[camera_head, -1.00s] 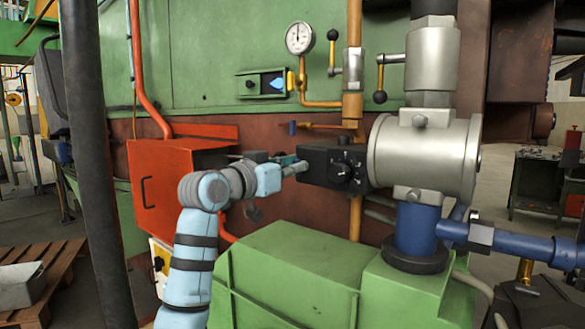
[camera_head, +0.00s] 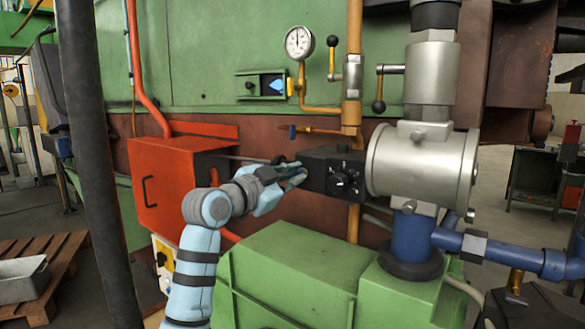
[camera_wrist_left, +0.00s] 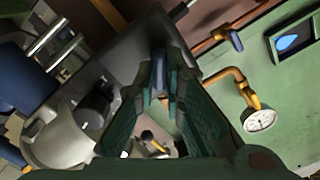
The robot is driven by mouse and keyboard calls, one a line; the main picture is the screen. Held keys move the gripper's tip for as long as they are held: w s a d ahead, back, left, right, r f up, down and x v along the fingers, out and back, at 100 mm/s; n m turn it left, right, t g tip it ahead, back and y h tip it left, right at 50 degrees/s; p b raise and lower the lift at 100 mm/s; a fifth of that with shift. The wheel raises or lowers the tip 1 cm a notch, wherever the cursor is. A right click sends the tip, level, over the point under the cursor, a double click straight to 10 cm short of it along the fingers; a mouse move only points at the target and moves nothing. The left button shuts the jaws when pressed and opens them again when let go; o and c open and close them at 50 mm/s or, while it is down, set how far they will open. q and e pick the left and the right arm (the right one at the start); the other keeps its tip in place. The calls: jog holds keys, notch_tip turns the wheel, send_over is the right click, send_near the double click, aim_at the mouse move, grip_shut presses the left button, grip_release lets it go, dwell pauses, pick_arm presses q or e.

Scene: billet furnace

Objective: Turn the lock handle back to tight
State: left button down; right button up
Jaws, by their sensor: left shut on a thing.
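My left gripper (camera_head: 297,176) is at the left end of a black box (camera_head: 325,158) with a round dial knob (camera_head: 341,183) on its front. The fingers are shut on a narrow blue-grey piece, seemingly the lock handle (camera_wrist_left: 159,75), which shows between the green fingers in the left wrist view. In the head view the fingers mostly hide this piece, so its angle is hard to read. The black box adjoins a silver cylinder housing (camera_head: 420,160). My right gripper is in neither view.
A green housing (camera_head: 285,265) lies below. A pressure gauge (camera_head: 299,42), yellow pipe (camera_head: 354,100) and ball-ended valve levers (camera_head: 379,105) are above. A blue pipe (camera_head: 500,248) runs right.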

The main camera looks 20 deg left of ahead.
pick_arm(q)
jog(key=m+p, duration=0.1)
jog(key=m, duration=0.1)
jog(key=shift+m, duration=0.4)
jog(key=m, duration=0.4)
jog(key=m+p, duration=0.1)
jog(key=m, duration=0.2)
jog(key=shift+d+f+m+p, duration=0.1)
jog(key=shift+f+m+p, duration=0.1)
jog(key=shift+m+p, duration=0.15)
jog(key=shift+m, duration=0.35)
jog(key=c, duration=1.7)
grip_release()
jog(key=v, duration=1.2)
